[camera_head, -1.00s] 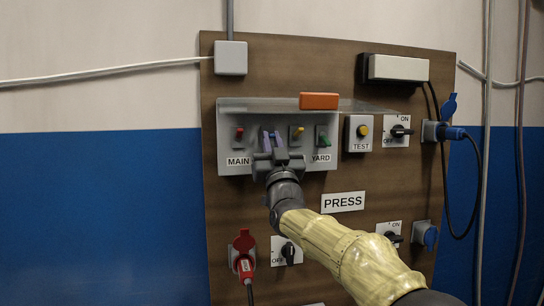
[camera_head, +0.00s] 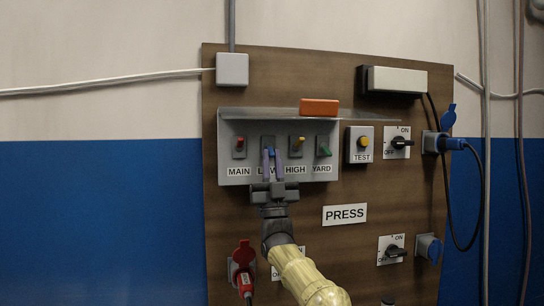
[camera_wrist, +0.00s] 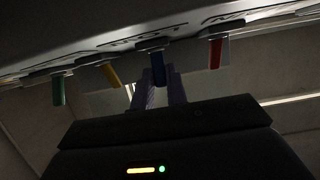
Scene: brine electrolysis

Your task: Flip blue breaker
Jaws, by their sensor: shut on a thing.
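The blue breaker lever (camera_head: 270,150) is second from the left on the grey breaker panel (camera_head: 228,168), above a label partly hidden by my fingers. My gripper (camera_head: 272,156) comes from below, with its two purple fingers pointing up and shut on the blue lever. In the wrist view, the blue lever (camera_wrist: 158,68) lies between the fingertips (camera_wrist: 159,85). The lever's exact tilt is hard to tell because the fingers cover part of it.
A red lever (camera_head: 240,143) is left of blue; yellow (camera_head: 299,142) and green (camera_head: 324,151) levers are to the right. A ledge with an orange block (camera_head: 319,107) overhangs them. The TEST box (camera_head: 358,144) and a rotary switch (camera_head: 400,142) sit further right.

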